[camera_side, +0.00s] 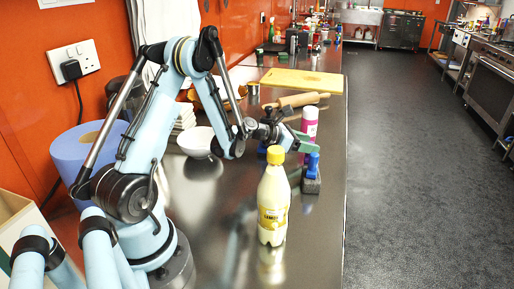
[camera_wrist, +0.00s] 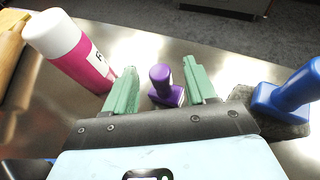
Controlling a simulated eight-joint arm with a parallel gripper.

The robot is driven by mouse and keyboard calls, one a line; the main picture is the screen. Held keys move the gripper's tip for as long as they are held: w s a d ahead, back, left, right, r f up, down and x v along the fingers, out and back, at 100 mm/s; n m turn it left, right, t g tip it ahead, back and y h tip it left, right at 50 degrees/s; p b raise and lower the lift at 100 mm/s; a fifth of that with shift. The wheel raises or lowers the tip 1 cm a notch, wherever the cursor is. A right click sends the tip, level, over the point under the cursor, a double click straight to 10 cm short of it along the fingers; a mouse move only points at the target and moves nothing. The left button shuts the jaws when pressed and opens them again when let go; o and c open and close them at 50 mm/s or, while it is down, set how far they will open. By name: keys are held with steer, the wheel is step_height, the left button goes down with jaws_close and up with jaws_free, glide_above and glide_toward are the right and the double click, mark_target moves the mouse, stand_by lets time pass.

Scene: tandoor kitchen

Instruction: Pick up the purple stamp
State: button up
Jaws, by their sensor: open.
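The purple stamp (camera_wrist: 161,80) stands on the steel counter in the wrist view, its rounded handle toward the camera. My gripper (camera_wrist: 163,76) is open, with one green finger on each side of the stamp and visible gaps between. I cannot tell how far above or behind the stamp the fingertips are. In the side view my gripper (camera_side: 306,143) is low over the counter, behind the yellow-capped bottle. I cannot make out the purple stamp there; the gripper and nearby things seem to hide it.
A blue stamp (camera_wrist: 288,95) on a dark block is at right. In the side view a lemon bottle (camera_side: 273,205), white bowl (camera_side: 196,143) and rolling pin (camera_side: 300,101) stand around.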

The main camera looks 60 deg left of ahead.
steer(key=shift+x, duration=0.95)
jaws_close()
steer(key=shift+r, duration=0.2)
